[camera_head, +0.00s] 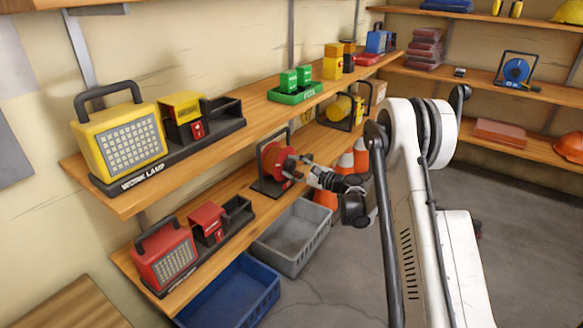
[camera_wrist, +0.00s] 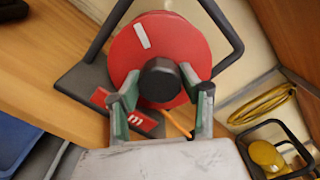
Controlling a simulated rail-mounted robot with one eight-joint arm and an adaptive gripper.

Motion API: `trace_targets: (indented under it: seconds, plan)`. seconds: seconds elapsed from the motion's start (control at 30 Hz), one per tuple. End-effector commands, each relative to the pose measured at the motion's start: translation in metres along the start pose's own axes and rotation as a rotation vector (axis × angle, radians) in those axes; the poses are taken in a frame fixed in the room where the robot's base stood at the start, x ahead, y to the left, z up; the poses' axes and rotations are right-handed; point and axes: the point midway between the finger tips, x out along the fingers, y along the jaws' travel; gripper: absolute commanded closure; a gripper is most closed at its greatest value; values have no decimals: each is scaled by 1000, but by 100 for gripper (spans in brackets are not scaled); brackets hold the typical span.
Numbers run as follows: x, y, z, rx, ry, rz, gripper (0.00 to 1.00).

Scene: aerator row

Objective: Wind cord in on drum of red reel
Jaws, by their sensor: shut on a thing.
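The red reel (camera_head: 275,161) stands in its black frame on the lower shelf, in the middle of the head view. In the wrist view its red drum face (camera_wrist: 150,38) fills the top centre, with a white mark on it. A black knob (camera_wrist: 160,78) sticks out from the drum face toward me. My gripper (camera_wrist: 160,88), also in the head view (camera_head: 297,168), is shut on this knob, one finger on each side. A short piece of orange cord (camera_wrist: 179,123) shows below the drum. The rest of the cord is hidden.
A yellow reel (camera_head: 341,108) stands farther along the shelf. Orange cones (camera_head: 345,162) stand just beyond my wrist. A grey crate (camera_head: 292,236) and a blue crate (camera_head: 232,296) are below the shelf. The upper shelf (camera_head: 222,150) runs above the reel.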

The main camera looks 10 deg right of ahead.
Motion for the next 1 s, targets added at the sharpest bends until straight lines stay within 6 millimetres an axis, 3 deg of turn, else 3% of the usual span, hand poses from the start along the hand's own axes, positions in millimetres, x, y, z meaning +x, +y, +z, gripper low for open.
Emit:
trace_targets:
  seconds: [0.33, 0.83, 0.87, 1.0]
  plan:
    - [0, 1, 0, 125, 0, 1, 88]
    - [0, 1, 0, 144, 0, 1, 88]
    - [0, 1, 0, 144, 0, 1, 60]
    - [0, 0, 0, 144, 0, 1, 42]
